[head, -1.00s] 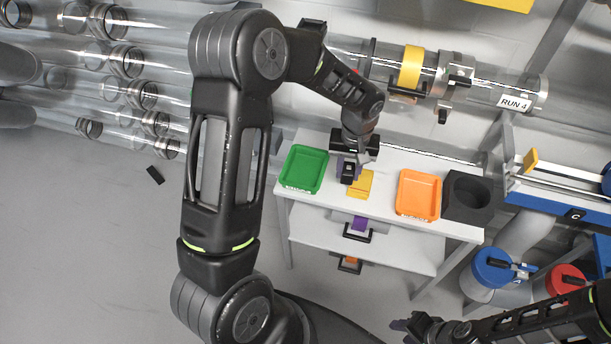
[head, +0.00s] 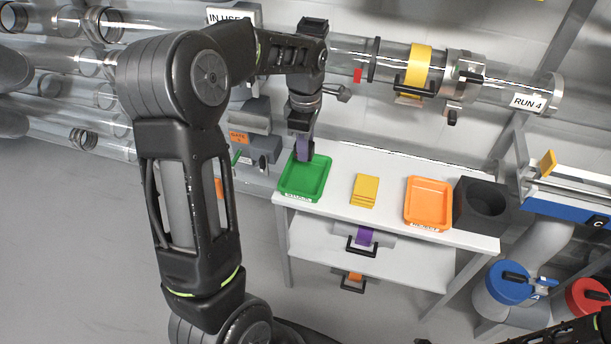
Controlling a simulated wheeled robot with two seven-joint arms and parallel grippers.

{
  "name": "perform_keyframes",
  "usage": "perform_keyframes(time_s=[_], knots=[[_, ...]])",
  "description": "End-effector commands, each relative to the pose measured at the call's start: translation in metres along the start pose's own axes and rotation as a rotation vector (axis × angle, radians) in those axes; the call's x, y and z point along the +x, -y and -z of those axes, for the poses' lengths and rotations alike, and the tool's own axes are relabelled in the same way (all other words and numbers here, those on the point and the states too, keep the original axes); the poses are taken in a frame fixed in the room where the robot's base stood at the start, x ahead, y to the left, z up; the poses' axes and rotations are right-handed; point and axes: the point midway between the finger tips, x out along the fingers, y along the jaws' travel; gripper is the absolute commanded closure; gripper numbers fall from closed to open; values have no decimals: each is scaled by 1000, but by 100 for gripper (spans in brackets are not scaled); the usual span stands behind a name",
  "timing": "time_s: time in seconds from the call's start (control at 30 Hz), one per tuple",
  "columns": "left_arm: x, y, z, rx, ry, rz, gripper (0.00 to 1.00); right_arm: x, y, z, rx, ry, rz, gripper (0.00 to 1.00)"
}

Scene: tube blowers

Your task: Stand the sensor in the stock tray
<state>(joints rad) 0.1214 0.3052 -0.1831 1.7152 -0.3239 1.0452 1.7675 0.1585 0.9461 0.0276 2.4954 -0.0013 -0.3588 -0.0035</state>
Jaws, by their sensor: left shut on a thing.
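My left gripper (head: 301,155) is at the green tray (head: 318,184), over its back left part, pointing down. It is shut on a purple and dark thing (head: 303,146), which looks like the sensor. The fingers and wrist hide much of it, and I cannot tell whether it touches the tray floor. The green tray stands at the left end of the white bench and otherwise looks empty; its front label is too small to read. My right gripper (head: 423,341) barely shows at the bottom edge, and its jaws cannot be made out.
Yellow stacked pieces (head: 365,190) lie on the white bench (head: 393,185) between the green tray and an orange tray (head: 428,202). A dark block with a round hole (head: 486,205) stands at the bench's right end. Clear tubes run behind. Purple and orange parts with black handles sit below.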

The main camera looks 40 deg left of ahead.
Motion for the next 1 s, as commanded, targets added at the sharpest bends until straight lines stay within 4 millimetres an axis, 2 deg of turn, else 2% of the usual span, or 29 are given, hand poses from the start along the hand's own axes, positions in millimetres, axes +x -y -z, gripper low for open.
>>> perform_keyframes(time_s=[0.2, 0.3, 0.67, 0.9, 1.0], knots=[[41, 1, 0, 1, -1, 5, 100, 4, -2, 0, 0, 0, 0, 64], [52, 0, 0, 2, -1, 2, 100, 4, -2, 0, 0, 0, 0, 64], [56, 0, 0, 2, -1, 1, 100, 4, -2, 0, 0, 0, 0, 64], [87, 1, 0, 2, 0, 3, 100, 6, -2, 0, 0, 0, 0, 64], [92, 0, 0, 2, 0, 1, 100, 6, -2, 0, 0, 0, 0, 64]])
